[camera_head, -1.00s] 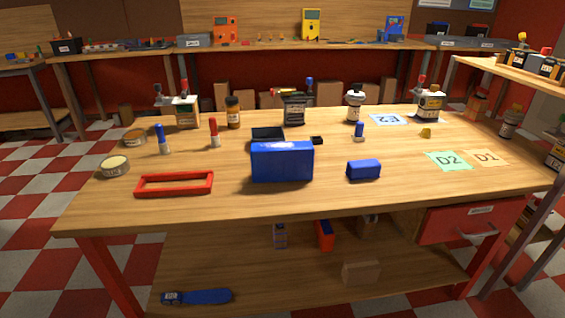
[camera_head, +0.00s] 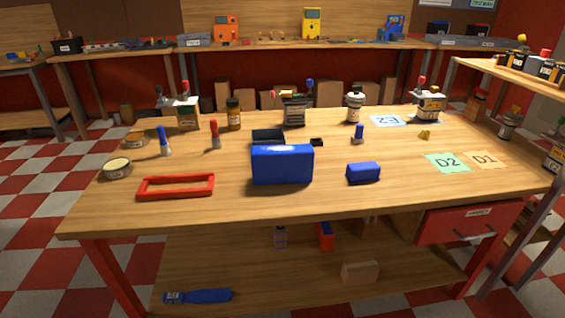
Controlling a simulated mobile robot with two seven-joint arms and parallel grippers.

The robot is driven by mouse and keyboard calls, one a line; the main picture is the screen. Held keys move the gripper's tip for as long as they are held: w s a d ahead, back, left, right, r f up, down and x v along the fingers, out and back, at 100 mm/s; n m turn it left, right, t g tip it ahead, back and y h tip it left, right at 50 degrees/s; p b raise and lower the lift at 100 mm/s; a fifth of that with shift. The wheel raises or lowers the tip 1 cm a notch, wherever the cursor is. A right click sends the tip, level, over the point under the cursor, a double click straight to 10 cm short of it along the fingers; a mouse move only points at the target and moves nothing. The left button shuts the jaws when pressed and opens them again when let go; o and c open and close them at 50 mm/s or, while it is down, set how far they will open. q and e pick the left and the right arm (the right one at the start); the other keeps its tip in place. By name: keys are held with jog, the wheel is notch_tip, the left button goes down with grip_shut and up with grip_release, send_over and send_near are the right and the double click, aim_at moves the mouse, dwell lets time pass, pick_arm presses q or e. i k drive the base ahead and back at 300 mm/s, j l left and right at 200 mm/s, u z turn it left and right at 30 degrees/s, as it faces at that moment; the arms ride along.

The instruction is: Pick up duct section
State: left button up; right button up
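No piece is marked as the duct section, and I cannot tell for sure which one it is. A red open rectangular frame (camera_head: 176,196) lies flat at the front left of the wooden workbench (camera_head: 330,195). A large blue box-shaped piece (camera_head: 282,166) stands near the middle front. A smaller blue block (camera_head: 363,174) lies to its right. A dark tray or block (camera_head: 268,136) sits behind the large blue piece, partly hidden by it. Neither of my grippers is in view.
Round tins (camera_head: 117,168), red-capped (camera_head: 215,134) and blue-capped (camera_head: 165,141) small bottles stand on the left. Jars and bottles (camera_head: 355,104) line the back. Flat labelled cards, D2 (camera_head: 447,162) and D1 (camera_head: 488,159), lie at the right. The bench's front right is clear.

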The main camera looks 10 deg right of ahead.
aim_at(271, 164)
jog(key=i+l, duration=0.95)
jog(key=l, duration=0.25)
jog(key=i+j+u, duration=0.05)
